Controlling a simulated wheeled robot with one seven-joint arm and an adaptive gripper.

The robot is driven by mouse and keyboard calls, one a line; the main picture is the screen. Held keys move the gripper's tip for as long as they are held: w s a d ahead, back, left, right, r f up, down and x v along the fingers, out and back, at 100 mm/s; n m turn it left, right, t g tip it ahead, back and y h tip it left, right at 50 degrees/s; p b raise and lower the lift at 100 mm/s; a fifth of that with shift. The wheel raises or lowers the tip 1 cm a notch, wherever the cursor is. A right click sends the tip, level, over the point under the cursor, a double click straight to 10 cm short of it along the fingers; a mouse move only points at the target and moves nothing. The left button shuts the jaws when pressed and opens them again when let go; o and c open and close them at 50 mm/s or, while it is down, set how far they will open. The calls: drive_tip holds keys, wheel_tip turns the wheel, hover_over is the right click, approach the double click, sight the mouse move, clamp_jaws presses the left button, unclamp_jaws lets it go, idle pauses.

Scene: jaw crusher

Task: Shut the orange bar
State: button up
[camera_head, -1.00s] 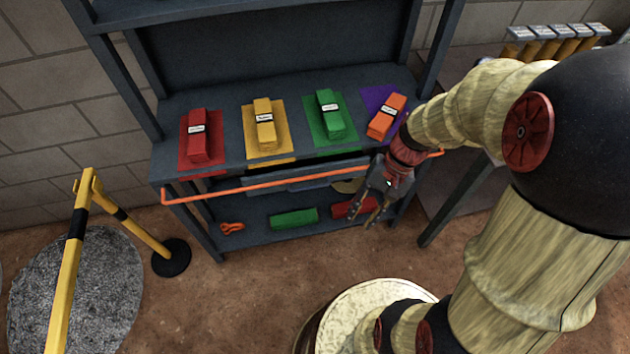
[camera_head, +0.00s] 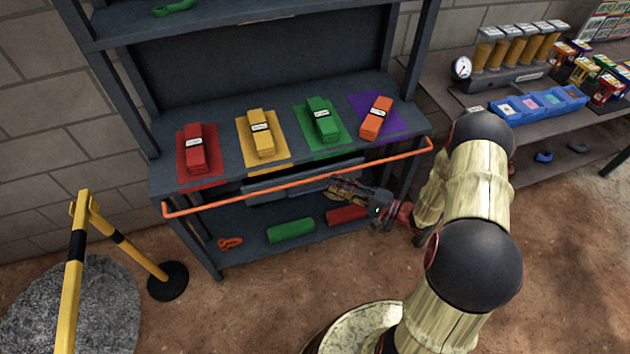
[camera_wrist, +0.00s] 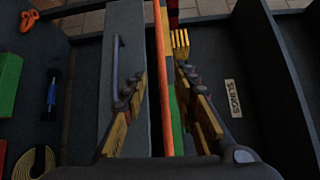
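The orange bar (camera_head: 290,181) runs across the front of the dark shelf unit (camera_head: 224,107), below the edge of its upper board. Its right end is higher in the head view. My gripper (camera_head: 335,187) is at the right half of the bar, pointing left and appearing just below it. In the wrist view the bar (camera_wrist: 159,45) runs up the picture between the two fingers of my gripper (camera_wrist: 161,73). The fingers are apart, with gaps beside the bar. I cannot tell whether either finger touches it.
Red (camera_head: 195,150), yellow (camera_head: 262,134), green (camera_head: 322,121) and orange (camera_head: 376,118) blocks lie on coloured mats on the board. A grey drawer with a handle (camera_wrist: 117,65) is beside the fingers. A yellow barrier (camera_head: 75,260) stands left. A side table (camera_head: 540,125) is right.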

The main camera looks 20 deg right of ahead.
sight(315, 179)
drive_tip(key=shift+n, duration=0.4)
drive_tip(key=b+x, duration=0.2)
drive_tip(key=x, duration=0.6)
drive_tip(key=shift+s+r, duration=0.1)
drive_tip(key=shift+s, duration=0.05)
drive_tip(key=shift+c, duration=0.8)
clamp_jaws()
